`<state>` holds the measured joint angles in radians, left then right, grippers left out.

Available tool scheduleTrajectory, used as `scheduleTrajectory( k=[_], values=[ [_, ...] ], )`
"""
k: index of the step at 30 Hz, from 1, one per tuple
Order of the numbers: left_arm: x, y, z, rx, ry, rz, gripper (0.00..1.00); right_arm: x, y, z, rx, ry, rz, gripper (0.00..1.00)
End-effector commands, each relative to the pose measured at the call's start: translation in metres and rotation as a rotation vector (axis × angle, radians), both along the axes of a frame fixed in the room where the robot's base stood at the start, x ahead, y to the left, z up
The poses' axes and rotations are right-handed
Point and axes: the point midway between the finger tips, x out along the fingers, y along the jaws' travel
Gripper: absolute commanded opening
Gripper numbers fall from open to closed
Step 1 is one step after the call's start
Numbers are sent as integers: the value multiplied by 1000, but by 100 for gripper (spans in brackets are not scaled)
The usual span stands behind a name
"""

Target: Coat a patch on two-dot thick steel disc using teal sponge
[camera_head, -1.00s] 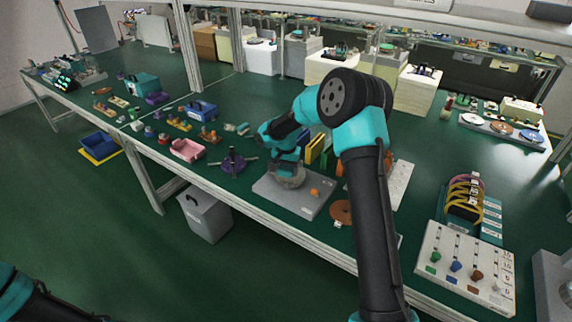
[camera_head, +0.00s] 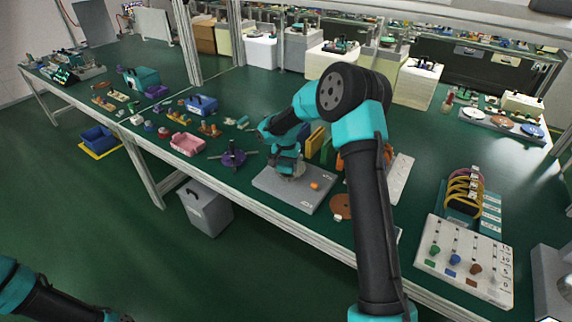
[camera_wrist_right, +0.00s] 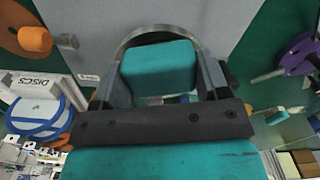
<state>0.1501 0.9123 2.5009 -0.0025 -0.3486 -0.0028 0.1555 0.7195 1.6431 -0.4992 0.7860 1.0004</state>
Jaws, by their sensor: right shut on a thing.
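My right gripper (camera_head: 287,163) is over the grey plate (camera_head: 305,198) in the head view. In the right wrist view its two fingers are shut on the teal sponge (camera_wrist_right: 158,66), a block with rounded edges. Behind the sponge the curved rim of a grey steel disc (camera_wrist_right: 152,31) shows against the plate. The sponge covers most of the disc, so I cannot see dots on it or tell whether sponge and disc touch. In the head view my gripper hides most of the disc and the sponge. My left arm enters at the lower left; its gripper is out of frame.
An orange piece (camera_head: 315,186) lies on the plate, right of my right gripper. A brown disc (camera_head: 341,206) lies to the plate's right. A purple spoked fixture (camera_head: 232,155) and a pink tray (camera_head: 187,144) stand to the left. A peg board (camera_head: 462,258) is at the right.

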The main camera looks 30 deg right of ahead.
Motion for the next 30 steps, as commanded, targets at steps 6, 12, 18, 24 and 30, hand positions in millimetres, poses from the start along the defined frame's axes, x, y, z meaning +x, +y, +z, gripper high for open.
scheduleTrajectory(
  k=[6, 12, 18, 24, 30],
  values=[
    [0, 0, 0, 0, 0, 0, 0, 0, 0, -4, 0, 0, 0, 49],
    [0, 0, 0, 0, 0, 0, 0, 0, 0, -7, -1, 1, 0, 49],
    [0, 0, 0, 0, 0, 0, 0, 0, 0, -10, 0, 1, -1, 49],
    [0, 0, 0, 0, 0, 0, 0, 0, 0, -13, 0, 1, -1, 49],
    [0, 0, 0, 0, 0, 0, 0, 0, 0, -16, 1, 1, 0, 49]
  ],
)
